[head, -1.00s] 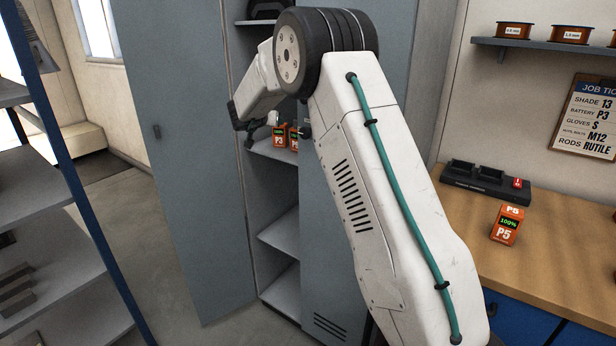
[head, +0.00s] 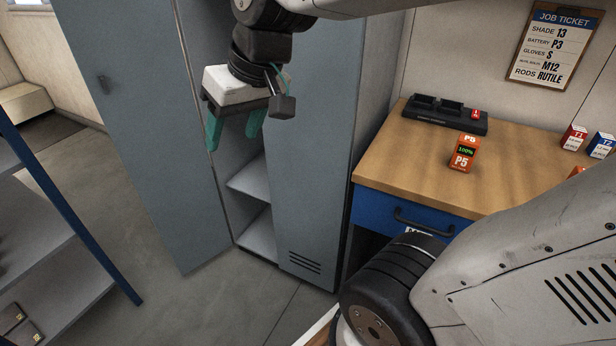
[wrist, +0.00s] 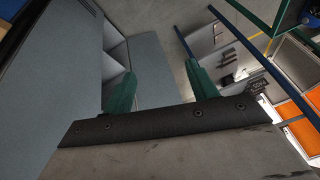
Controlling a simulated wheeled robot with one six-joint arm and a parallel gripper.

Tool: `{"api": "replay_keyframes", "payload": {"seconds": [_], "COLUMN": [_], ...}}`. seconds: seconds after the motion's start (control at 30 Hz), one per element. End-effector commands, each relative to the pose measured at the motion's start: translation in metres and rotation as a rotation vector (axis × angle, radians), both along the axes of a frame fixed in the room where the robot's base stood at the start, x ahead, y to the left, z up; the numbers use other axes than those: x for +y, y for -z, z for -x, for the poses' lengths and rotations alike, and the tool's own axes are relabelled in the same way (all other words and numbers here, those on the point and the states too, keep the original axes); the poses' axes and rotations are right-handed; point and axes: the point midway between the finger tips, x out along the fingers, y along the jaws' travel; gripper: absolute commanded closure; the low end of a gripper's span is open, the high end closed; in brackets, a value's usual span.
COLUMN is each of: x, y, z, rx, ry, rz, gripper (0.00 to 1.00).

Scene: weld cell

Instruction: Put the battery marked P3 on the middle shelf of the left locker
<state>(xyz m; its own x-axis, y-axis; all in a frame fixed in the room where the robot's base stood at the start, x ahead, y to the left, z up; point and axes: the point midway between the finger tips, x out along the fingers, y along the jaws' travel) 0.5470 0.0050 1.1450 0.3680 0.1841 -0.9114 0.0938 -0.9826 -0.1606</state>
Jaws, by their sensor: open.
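My gripper (head: 234,130) is open, its two teal fingers pointing down in front of the open locker (head: 236,150). It also shows in the wrist view (wrist: 162,92), with nothing between the fingers. The locker's open door (head: 125,120) stands to the left of the opening. Two lower shelves, an upper one (head: 247,180) and a lower one (head: 259,236), show bare in their visible parts. The P3 battery is not visible now; the shelf where it stood earlier is behind my gripper.
A battery marked P5 (head: 464,155) stands on the wooden bench (head: 410,165), near a black charger (head: 445,116). A closed vented door (head: 310,170) stands right of the opening. A shelf rack (head: 40,240) is at the left. Floor between is clear.

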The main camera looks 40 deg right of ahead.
Motion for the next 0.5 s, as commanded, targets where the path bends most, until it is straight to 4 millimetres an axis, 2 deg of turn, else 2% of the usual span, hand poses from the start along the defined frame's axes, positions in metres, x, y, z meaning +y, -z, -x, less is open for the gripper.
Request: {"api": "replay_keyframes", "payload": {"seconds": [0.03,0.1,0.2,0.33,0.5], "x": [-0.006,-0.016,-0.027,-0.036,-0.036], "y": [0.011,0.025,0.038,0.046,0.046], "z": [0.034,0.071,0.106,0.127,0.129], "rx": [0.060,0.141,0.220,0.267,0.273], "ry": [0.007,0.026,0.052,0.073,0.076], "rz": [0.036,0.085,0.139,0.174,0.178], "gripper": [0.42,0.42,0.42,0.42,0.42]}}
